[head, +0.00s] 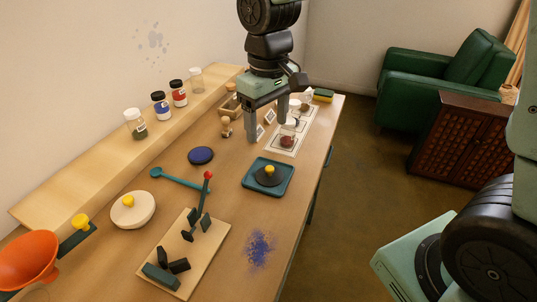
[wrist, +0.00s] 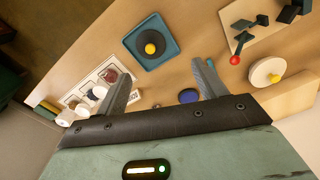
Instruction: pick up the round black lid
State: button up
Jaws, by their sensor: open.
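The round black lid (head: 259,181) has a yellow knob and lies on a square teal tray (head: 249,188) on the table. In the wrist view the lid (wrist: 156,41) and tray (wrist: 172,53) show beyond my fingertips, at the top centre. My gripper (head: 267,132) is open and empty, pointing down above the table, a little behind the tray in the head view. In the wrist view my gripper's two fingers (wrist: 165,66) stand wide apart. Nothing hides the lid.
A dark blue disc (head: 201,155), a teal spoon (head: 178,179) and a cream lid with a yellow knob (head: 132,212) lie to the left. A board with dark blocks and a red-tipped piece (head: 190,250) is in front. A card with small dishes (head: 283,142) is behind. Blue powder (head: 259,248) marks the front.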

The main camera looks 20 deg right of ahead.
jog(key=w+d+r, duration=0.1)
jog(key=w, duration=0.1)
jog(key=p, duration=0.1)
send_over(270, 168)
notch_tip(270, 168, down, 12)
jog(key=shift+r, duration=0.1)
jog(key=shift+f+p, duration=0.75)
jog(key=shift+f, duration=1.95)
jog(key=c, duration=0.6)
